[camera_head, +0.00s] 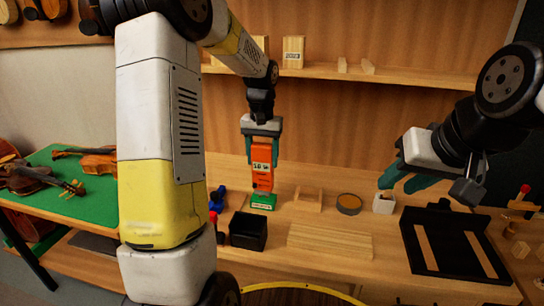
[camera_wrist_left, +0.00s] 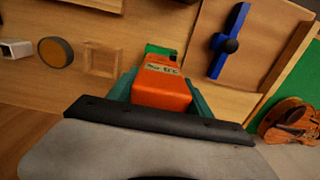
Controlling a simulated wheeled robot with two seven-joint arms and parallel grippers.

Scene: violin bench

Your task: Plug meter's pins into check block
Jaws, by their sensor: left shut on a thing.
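The meter (camera_head: 262,160) is an orange upright box with a small display, held in my left gripper (camera_head: 262,145). The meter also shows in the left wrist view (camera_wrist_left: 162,88), between the teal fingers. The check block (camera_head: 263,201) is a small green block on the bench, directly below the meter; it also shows in the left wrist view (camera_wrist_left: 160,51). The meter's lower end is at or just above the block; I cannot tell whether they touch. The pins are hidden. My right gripper (camera_head: 396,180) is open and empty above the bench at the right.
A black bin (camera_head: 248,231) stands in front of the block, with a blue tool (camera_head: 217,198) to the left. A wooden holder (camera_head: 307,199), a round dark-rimmed dish (camera_head: 349,204) and a white cup (camera_head: 384,203) stand to the right. A black tray (camera_head: 420,258) lies front right.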

